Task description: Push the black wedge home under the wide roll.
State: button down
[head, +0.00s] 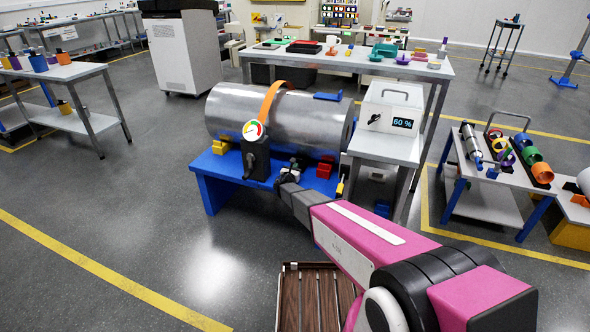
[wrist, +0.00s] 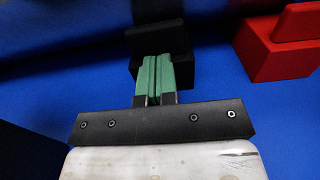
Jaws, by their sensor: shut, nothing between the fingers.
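The wide roll is a big grey metal cylinder (head: 230,112) lying on a blue stand (head: 212,190). In the wrist view the black wedge (wrist: 158,38) sits on the blue surface, straight ahead of my fingers, with its far end in the dark by the roll. My gripper (wrist: 153,58) is shut and empty, its green fingertips overlapping the wedge's near face. I cannot tell whether they touch it. In the head view my gripper (head: 288,172) is low at the front of the roll, and the wedge cannot be made out clearly there.
A red wedge block (wrist: 280,55) stands right of the black wedge; red pieces also show in the head view (head: 325,168). A black post with a round gauge (head: 253,131) stands left of my gripper. A yellow block (head: 221,147) is further left. A display box (head: 391,108) stands right.

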jog(key=v, duration=1.4)
